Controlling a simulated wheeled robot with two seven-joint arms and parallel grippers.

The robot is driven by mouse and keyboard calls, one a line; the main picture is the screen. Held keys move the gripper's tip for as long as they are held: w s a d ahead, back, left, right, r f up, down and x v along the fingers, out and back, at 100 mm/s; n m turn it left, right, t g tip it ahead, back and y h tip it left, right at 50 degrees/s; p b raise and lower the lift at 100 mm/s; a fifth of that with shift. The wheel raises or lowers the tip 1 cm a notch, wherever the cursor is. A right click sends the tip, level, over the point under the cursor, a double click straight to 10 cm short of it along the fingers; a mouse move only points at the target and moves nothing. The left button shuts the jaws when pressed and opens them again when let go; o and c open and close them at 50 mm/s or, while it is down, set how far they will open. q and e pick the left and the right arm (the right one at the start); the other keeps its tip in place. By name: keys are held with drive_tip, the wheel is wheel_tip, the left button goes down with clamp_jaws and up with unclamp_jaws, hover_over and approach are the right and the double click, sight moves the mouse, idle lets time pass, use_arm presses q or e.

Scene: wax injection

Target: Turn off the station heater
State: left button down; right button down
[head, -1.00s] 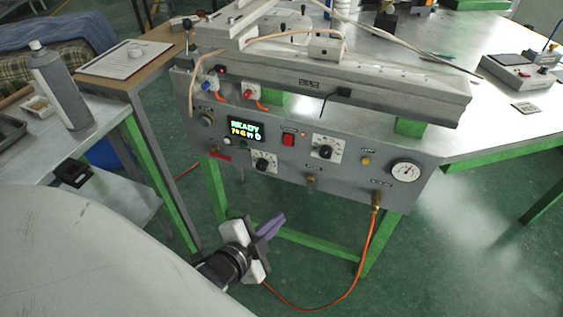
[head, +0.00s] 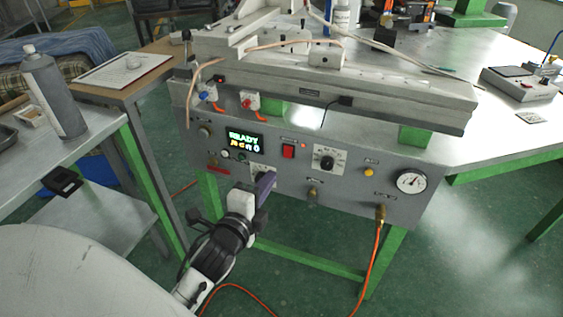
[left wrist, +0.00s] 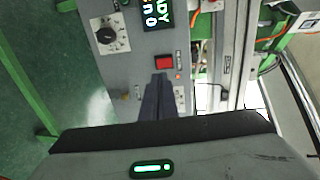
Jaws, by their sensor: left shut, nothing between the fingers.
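The station's grey control panel (head: 335,190) carries a lit display (head: 245,141) reading READY, a red rocker switch (head: 288,151) with a small red light beside it, and a black dial (head: 327,162) on a white plate. My left gripper (head: 268,181) is shut and empty, in front of the panel, below the red switch, and partly covers a lower dial. In the left wrist view the shut fingers (left wrist: 158,80) point at the panel just short of the red switch (left wrist: 164,63). Contact cannot be told. My right gripper is not in view.
A pressure gauge (head: 411,181) and a brass fitting (head: 381,212) with an orange hose sit at the panel's right. A grey bottle (head: 55,95) stands on the left table. A rail assembly (head: 340,85) overhangs the panel. Green legs stand below.

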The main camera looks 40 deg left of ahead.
sight(286, 155)
use_arm(q)
drive_tip(key=x, duration=0.8)
drive_tip(key=shift+w+b, duration=0.1)
drive_tip(key=shift+b, duration=0.2)
drive_tip(key=shift+w+a+f, duration=0.1)
drive_tip(key=shift+w, duration=0.5)
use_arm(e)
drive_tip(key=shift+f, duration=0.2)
